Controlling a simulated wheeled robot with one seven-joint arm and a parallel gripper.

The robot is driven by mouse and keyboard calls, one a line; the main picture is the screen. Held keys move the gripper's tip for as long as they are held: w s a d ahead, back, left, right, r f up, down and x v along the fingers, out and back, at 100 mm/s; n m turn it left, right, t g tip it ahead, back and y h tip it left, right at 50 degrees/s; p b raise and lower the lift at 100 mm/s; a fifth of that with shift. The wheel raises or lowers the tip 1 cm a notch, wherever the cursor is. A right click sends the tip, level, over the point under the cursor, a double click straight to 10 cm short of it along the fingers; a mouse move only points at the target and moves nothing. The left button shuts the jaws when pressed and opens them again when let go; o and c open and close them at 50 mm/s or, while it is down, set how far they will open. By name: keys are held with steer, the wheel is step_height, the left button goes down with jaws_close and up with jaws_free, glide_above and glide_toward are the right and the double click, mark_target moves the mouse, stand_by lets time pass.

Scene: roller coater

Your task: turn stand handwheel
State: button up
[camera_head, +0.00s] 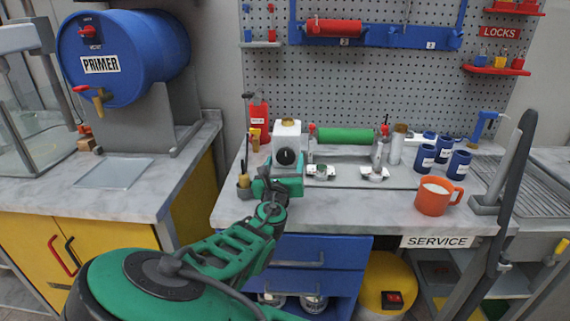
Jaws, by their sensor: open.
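A green roller (345,135) lies across a low metal stand (379,153) on the marble-topped bench. A round black knob (287,157) on the front of this unit looks like the handwheel, but I cannot be sure. My gripper (279,175) is just below and in front of the knob, at the bench's front left. It is open, with nothing seen in it. Its fingertips are small and partly merge with the unit, so I cannot tell whether they touch the knob.
A red bottle (259,118) stands behind left of my gripper. An orange mug (436,196) and several dark blue cups (443,150) stand to the right. A blue primer drum (125,55) is at the left. Blue drawers (318,250) are below the bench.

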steer(key=shift+w, duration=0.15)
steer(key=shift+c, duration=0.2)
steer(key=c, duration=1)
steer(key=shift+m, duration=0.4)
